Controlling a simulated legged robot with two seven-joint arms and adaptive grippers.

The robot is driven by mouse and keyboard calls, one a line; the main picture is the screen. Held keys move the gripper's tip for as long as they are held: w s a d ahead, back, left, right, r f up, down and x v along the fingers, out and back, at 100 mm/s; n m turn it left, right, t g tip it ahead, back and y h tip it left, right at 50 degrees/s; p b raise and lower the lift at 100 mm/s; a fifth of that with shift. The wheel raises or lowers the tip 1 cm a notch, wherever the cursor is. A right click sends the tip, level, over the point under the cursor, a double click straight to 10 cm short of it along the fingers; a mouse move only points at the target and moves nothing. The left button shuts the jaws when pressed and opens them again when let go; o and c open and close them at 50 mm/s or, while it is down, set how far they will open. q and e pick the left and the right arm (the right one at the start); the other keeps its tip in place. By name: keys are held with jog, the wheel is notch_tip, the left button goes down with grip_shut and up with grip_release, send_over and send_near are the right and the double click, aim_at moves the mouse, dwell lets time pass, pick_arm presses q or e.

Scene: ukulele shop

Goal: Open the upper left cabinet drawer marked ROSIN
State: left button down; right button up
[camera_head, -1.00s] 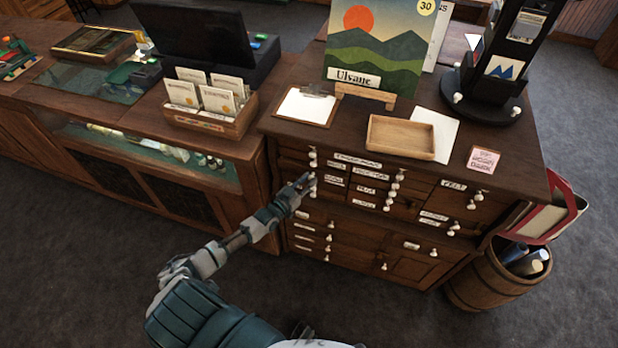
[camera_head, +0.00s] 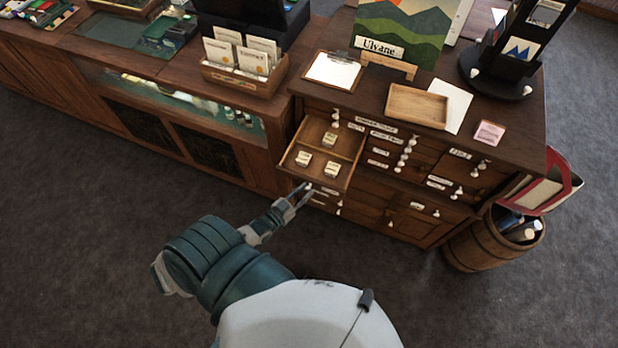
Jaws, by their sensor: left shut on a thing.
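The upper left drawer (camera_head: 346,152) of the dark wooden cabinet (camera_head: 450,148) is pulled out, and its inside shows from above. It has a divider and holds three small pale boxes (camera_head: 303,158). Its front faces away from my view, so the ROSIN mark cannot be read. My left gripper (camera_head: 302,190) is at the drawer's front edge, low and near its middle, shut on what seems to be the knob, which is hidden. My right gripper is not in view.
On the cabinet top are a clipboard (camera_head: 334,71), an empty wooden tray (camera_head: 416,106), a picture and a black stand (camera_head: 502,60). A glass-fronted counter (camera_head: 185,105) adjoins on the left. A barrel (camera_head: 482,243) stands at the right. The carpet in front is clear.

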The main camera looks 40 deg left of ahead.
pick_arm(q)
jog(key=s, duration=0.2)
jog(key=shift+s+d+f, duration=0.1)
jog(key=shift+s+d, duration=0.2)
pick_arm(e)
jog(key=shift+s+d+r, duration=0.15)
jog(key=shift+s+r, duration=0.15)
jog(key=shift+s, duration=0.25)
pick_arm(q)
jog(key=c, duration=1)
grip_release()
jog(key=shift+o, duration=0.2)
jog(key=shift+w, duration=0.1)
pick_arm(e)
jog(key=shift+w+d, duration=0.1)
pick_arm(q)
jog(key=shift+a, duration=0.1)
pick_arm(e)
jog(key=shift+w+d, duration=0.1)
pick_arm(q)
jog(key=s+a, duration=0.2)
jog(key=s, duration=1)
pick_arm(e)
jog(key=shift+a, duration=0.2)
